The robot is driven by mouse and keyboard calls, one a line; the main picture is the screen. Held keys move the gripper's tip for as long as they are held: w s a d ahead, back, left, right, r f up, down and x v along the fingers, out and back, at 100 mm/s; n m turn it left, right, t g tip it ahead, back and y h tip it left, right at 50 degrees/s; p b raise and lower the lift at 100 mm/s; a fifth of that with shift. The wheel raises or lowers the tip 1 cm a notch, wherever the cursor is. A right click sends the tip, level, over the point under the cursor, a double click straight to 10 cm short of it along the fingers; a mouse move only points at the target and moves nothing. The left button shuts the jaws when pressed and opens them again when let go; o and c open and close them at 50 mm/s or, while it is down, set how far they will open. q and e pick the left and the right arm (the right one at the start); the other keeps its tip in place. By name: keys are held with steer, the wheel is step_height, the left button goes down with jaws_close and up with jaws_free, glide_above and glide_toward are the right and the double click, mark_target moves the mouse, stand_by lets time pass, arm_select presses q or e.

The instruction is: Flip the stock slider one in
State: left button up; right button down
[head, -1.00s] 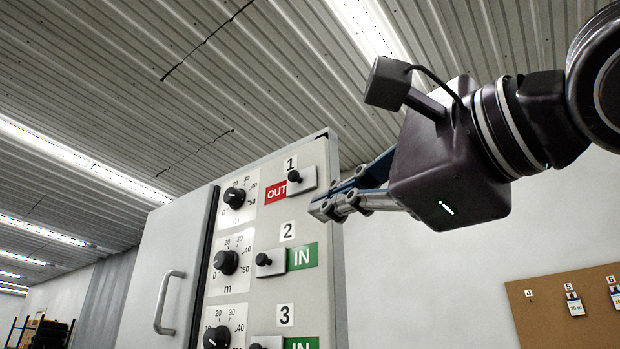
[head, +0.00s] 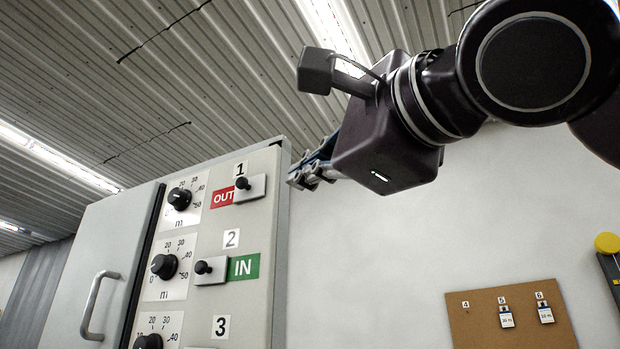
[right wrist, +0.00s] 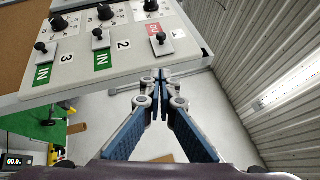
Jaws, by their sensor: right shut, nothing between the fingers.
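Slider one (head: 255,187) is a small grey plate with a black knob, below the label "1" on the grey control panel (head: 265,240). It sits on the right, with a red OUT sign (head: 222,198) showing on its left. In the right wrist view slider one (right wrist: 171,46) also shows beside the red sign. My right gripper (head: 296,180) is shut and empty, at the panel's right edge, to the right of slider one. In the right wrist view its closed fingertips (right wrist: 161,76) are apart from the slider. My left gripper is not in view.
Slider two (head: 211,270) sits left of a green IN sign (head: 243,266). Black dials (head: 164,266) run down the panel's left side. A door handle (head: 96,305) is farther left. A corkboard (head: 480,325) with tags hangs on the wall. Space right of the panel is open.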

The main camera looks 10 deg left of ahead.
mark_target(249, 188)
steer(key=p+x, duration=0.2)
steer(key=x, duration=0.4)
steer(key=shift+a+r, duration=0.1)
steer(key=shift+r, duration=0.1)
steer(key=shift+w+a+r+p, duration=0.1)
steer(key=shift+a+r+p, duration=0.05)
steer(key=shift+a+p, duration=0.35)
steer(key=shift+w+a+r+p, duration=0.15)
steer(key=shift+a+p, duration=0.2)
steer(key=shift+a, duration=0.25)
steer(key=shift+s+a+r, duration=0.1)
steer(key=shift+s+a, duration=0.1)
steer(key=shift+a, duration=0.5)
steer(key=shift+w+d, duration=0.1)
steer(key=shift+w, duration=0.05)
